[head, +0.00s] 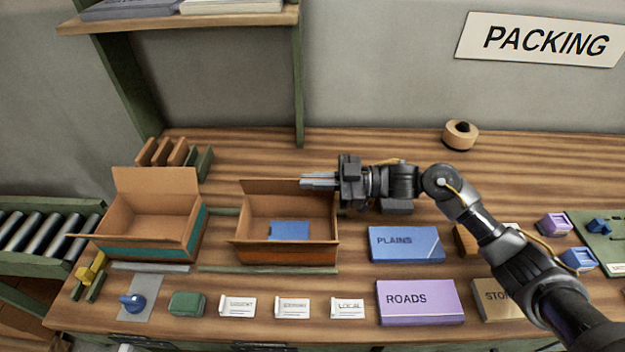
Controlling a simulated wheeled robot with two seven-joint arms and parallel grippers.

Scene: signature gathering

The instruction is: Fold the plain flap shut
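An open cardboard box (290,256) with an orange band stands at the middle of the bench, with a blue item (288,230) inside. Its plain brown back flap (262,187) stands up at the rear edge. My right gripper (304,181) reaches in from the right, its fingers level with the right end of that flap. Whether they touch it, and how far apart they are, I cannot tell. A second open box (152,252) with a teal band stands to the left, its tall plain back flap (157,190) upright. My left gripper is not in view.
Blue PLAINS (405,258) and purple ROADS (420,317) packets lie right of the middle box. Small labelled cards (292,307) lie in front. A tape roll (459,135) stands at the back right. A shelf post (298,90) rises behind the middle box.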

